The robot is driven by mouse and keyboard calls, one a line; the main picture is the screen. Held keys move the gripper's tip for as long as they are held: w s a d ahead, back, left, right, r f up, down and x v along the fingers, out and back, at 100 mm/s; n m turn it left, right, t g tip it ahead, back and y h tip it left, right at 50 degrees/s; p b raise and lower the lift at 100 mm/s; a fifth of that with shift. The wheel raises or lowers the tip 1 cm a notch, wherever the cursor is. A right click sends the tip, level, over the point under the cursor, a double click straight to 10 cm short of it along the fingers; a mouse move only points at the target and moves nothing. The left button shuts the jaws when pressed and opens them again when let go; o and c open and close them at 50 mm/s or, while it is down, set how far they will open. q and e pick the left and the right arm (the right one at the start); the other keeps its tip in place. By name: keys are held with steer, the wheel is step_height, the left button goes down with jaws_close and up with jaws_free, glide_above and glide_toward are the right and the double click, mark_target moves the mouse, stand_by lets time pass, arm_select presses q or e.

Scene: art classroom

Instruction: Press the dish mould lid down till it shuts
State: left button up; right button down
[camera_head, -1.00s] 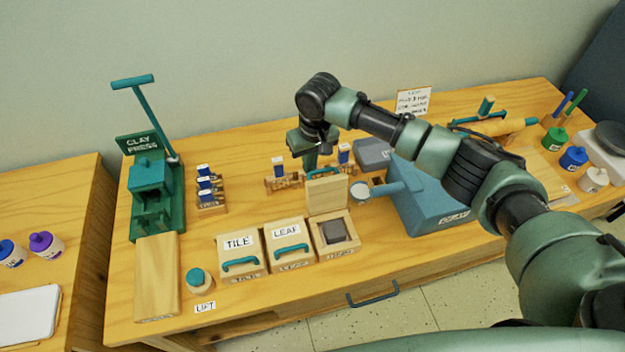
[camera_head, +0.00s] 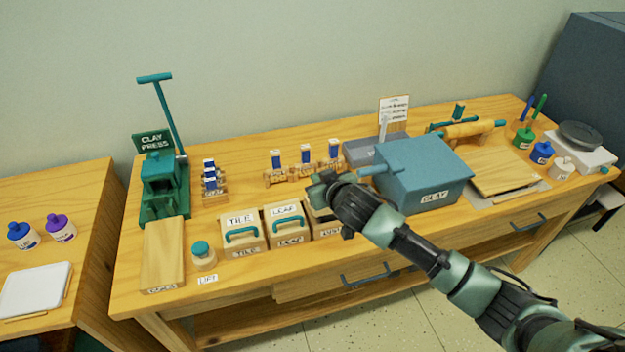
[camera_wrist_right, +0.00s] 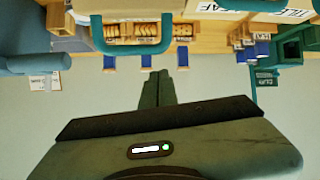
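The dish mould (camera_head: 325,228) is the wooden box just right of the LEAF mould. My right arm covers much of it in the head view, so I cannot tell how far its lid is open. In the right wrist view, which is upside down, a teal handle (camera_wrist_right: 130,48), probably the dish lid's, shows beyond the fingertips. My right gripper (camera_wrist_right: 158,80) has its fingers together with nothing seen between them. In the head view its wrist (camera_head: 350,203) is over the dish mould. I cannot tell whether it touches the lid. My left gripper is not in view.
The LEAF mould (camera_head: 287,226) and TILE mould (camera_head: 242,234) stand in a row left of the dish mould. A large blue-grey box (camera_head: 428,172) stands close on the right. Wooden racks (camera_head: 300,172) with blue-topped tools are behind. The green clay press (camera_head: 163,185) is far left.

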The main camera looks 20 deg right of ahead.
steer(key=s+f+t+b, duration=0.2)
steer(key=s+t+b, duration=0.1)
steer(key=b, duration=0.3)
steer(key=shift+s+f, duration=0.1)
steer(key=shift+f, duration=0.25)
steer(key=shift+s+f+b, duration=0.1)
steer(key=shift+s+b, duration=0.1)
steer(key=shift+b, duration=0.45)
steer(key=shift+s+t, duration=0.1)
steer(key=shift+t, duration=0.2)
steer(key=shift+r, duration=0.3)
